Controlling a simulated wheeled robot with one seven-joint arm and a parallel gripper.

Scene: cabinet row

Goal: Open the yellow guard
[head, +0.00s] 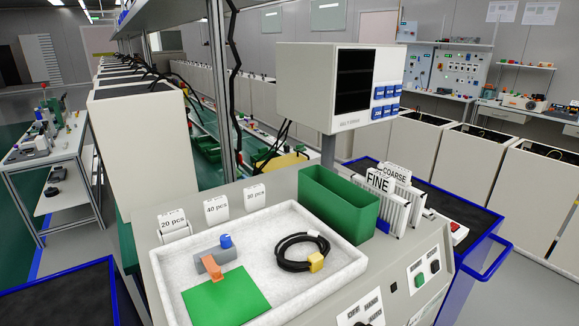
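A yellow piece (285,161) shows behind the workstation, beside the monitor box post and next to black cables. It is partly hidden by the workstation, and I cannot tell whether it is the guard or whether it is open. A smaller yellow block (316,262) sits on a coiled black cable (300,252) in the white tray (345,270). My gripper is not in view.
The tray also holds a green sheet (228,302) and a grey part with orange and blue pieces (216,261). A green bin (338,204), FINE and COARSE cards, and a monitor box (305,82) stand behind. A blue-railed cart (485,262) is at right.

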